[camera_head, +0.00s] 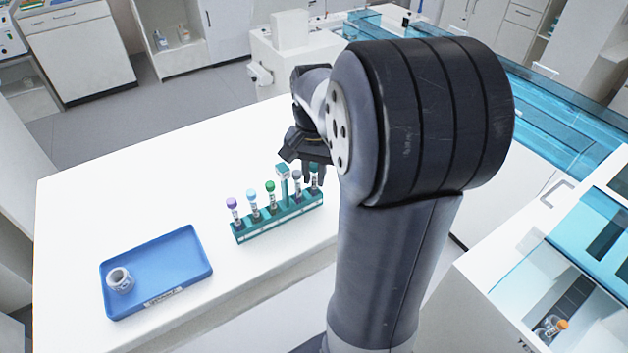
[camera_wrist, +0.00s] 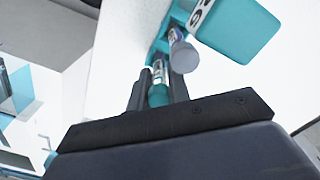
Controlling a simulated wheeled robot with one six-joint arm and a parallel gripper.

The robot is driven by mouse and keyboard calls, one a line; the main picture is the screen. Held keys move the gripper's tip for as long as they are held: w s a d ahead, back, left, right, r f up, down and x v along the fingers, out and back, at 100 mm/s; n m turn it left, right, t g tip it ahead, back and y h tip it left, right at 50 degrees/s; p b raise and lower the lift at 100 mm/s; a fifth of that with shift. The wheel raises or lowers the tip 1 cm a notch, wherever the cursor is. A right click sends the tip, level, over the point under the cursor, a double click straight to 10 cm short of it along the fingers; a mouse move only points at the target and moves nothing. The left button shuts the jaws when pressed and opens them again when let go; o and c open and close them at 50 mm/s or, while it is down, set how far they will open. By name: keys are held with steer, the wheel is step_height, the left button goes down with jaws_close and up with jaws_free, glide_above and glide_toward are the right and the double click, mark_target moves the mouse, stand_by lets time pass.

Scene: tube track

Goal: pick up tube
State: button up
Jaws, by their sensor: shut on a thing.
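A teal rack (camera_head: 280,222) stands on the white table and holds a row of capped tubes. A purple-capped tube (camera_head: 233,208), a light-blue-capped tube (camera_head: 253,203), a green-capped tube (camera_head: 270,192) and a grey-capped tube (camera_head: 297,181) stand upright in it. The grey-capped tube also shows in the wrist view (camera_wrist: 181,55). My gripper (camera_head: 313,172) is at the right end of the rack, shut on a teal-capped tube (camera_wrist: 158,94). In the wrist view the fingers sit on both sides of this tube. Whether its lower end is still in the rack is unclear.
A blue tray (camera_head: 190,262) with a small white round container (camera_head: 120,280) lies at the table's front left. A machine with a teal clear cover (camera_head: 585,235) stands at the right. The table's left and back are clear.

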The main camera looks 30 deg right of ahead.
step_height(320, 180, up, 10)
steer(key=shift+r, duration=0.1)
stand_by(0.4)
steer(key=shift+f+b, duration=2.8)
steer(key=shift+f, duration=2)
steer(key=n+p, duration=0.1)
steer(key=n, duration=0.2)
steer(key=shift+r+n+p, duration=0.1)
steer(key=shift+n+p, duration=0.2)
steer(key=shift+n, duration=0.1)
steer(key=shift+n+p, duration=0.3)
steer(key=shift+n, duration=1.1)
steer(key=shift+f, duration=0.2)
